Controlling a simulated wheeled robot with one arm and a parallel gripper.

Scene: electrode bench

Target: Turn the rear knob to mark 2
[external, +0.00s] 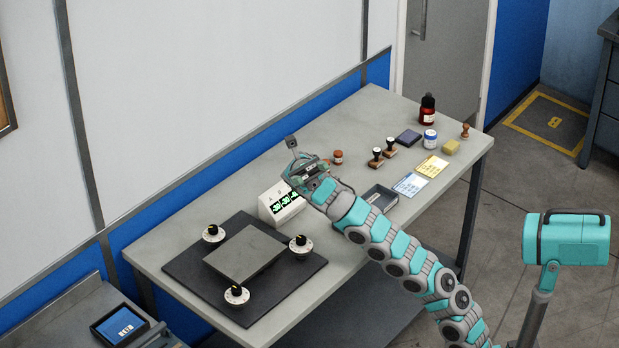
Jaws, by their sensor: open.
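Three black knobs on round white dials stand around a square grey plate (243,255) on a black base (190,262). The knob nearest the wall (213,232) is at the plate's back left corner and appears to be the rear one. Another knob (300,243) is at the right, and a third knob (237,293) is at the front left. The dial marks and pointer settings are too small to read. My gripper (296,158) is open and empty, raised above and behind the display box, apart from all the knobs.
A white display box (281,204) with green digits stands behind the black base. Stamps (376,157), a dark tray (378,198), cards (411,184), a red bottle (427,109) and a white jar (430,138) occupy the table's right part. A wall runs along the table's back.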

